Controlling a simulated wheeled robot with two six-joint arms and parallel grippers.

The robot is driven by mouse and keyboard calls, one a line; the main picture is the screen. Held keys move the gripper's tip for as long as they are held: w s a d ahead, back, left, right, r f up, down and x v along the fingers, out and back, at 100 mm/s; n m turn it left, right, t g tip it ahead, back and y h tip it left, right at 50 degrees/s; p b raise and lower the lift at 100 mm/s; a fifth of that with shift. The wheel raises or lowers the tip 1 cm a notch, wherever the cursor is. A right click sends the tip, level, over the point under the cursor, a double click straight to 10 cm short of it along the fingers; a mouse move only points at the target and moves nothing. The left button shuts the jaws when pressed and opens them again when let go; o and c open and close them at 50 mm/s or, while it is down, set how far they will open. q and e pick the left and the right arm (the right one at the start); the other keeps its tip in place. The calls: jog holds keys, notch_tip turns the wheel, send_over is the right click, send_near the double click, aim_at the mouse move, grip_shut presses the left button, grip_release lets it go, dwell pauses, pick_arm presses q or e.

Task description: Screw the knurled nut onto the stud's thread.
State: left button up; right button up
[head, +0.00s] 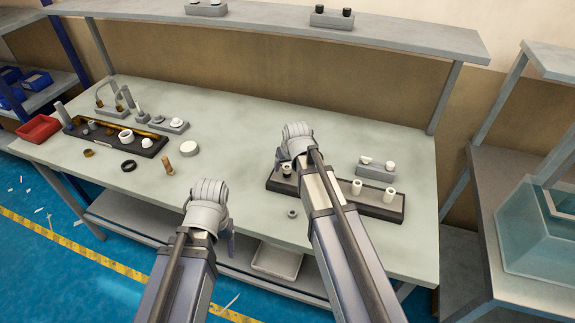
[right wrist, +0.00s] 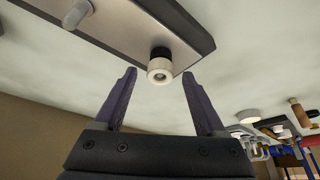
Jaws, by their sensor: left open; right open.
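A small grey ring-shaped piece (head: 292,214), which looks like the knurled nut, lies on the table in front of the dark board (head: 330,199). My right gripper (right wrist: 160,74) is open and empty. In the right wrist view, a white round piece with a centre hole (right wrist: 161,73) and a black collar shows between its fingers, on the board. I cannot tell whether it touches them. A pale peg (right wrist: 77,14) stands further left there. In the head view my right arm hides part of the board. My left gripper (head: 231,243) is open near the table's front edge, largely hidden.
Two white cylinders (head: 357,187) (head: 389,194) stand on the board's right part. A grey block with white knobs (head: 375,169) is behind. A dark tray (head: 112,137), a black ring (head: 128,165) and a wooden piece (head: 189,176) are at left. The table's middle is clear.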

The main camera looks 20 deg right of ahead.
jog(key=p+v, duration=0.7)
jog(key=shift+s+r, duration=0.2)
jog(key=shift+r, duration=0.1)
dwell(0.4)
jog(key=s+a+f+n+g, duration=0.1)
jog(key=s+a+n+g, duration=0.1)
jog(key=s+a, duration=0.4)
jog(key=s+a+n+g+h, duration=0.1)
jog(key=s+a+g, duration=0.2)
jog(key=s+a, duration=0.4)
jog(key=s, duration=0.7)
jog(key=shift+a+f+n, duration=0.15)
jog(key=shift+f+n, duration=0.25)
jog(key=shift+s, duration=0.1)
jog(key=shift+c, duration=0.3)
